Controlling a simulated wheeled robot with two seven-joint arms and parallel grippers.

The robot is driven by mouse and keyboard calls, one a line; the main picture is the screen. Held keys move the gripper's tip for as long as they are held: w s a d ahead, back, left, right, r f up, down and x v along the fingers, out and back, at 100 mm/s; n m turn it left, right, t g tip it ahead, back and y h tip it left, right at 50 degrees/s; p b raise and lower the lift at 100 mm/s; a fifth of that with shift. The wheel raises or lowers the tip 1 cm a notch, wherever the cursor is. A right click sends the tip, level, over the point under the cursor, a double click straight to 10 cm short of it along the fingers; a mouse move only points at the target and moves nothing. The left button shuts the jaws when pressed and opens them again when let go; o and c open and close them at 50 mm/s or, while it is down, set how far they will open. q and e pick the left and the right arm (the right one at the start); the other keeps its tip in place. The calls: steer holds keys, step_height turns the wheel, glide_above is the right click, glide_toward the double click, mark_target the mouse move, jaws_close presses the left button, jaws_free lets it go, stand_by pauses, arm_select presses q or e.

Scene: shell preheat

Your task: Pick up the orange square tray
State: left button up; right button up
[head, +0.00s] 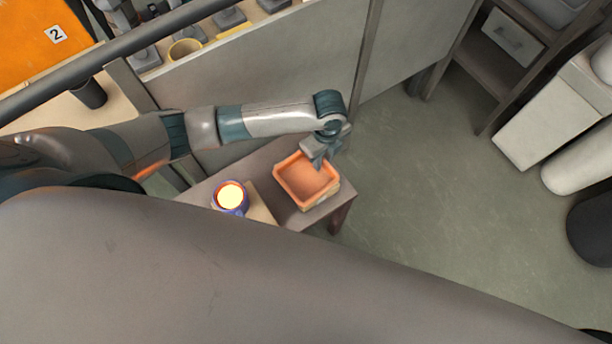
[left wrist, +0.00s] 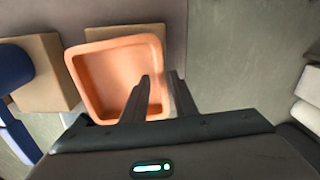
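The orange square tray (head: 306,180) rests on a tan block on a small grey table, near the table's right end. In the left wrist view the tray (left wrist: 105,65) fills the upper middle. My left gripper (head: 322,160) is at the tray's far right edge. In the left wrist view its fingers (left wrist: 160,85) are apart, one over the tray's inside and one outside its right wall, with the wall between them. I cannot tell whether they touch the wall. My right gripper is not in view.
The grey table (head: 285,157) ends just right of the tray. Open floor (head: 410,190) lies to the right. A grey panel (head: 270,65) stands behind.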

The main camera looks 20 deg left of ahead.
arm_select(q)
steer(key=shift+c, duration=0.4)
jaws_close()
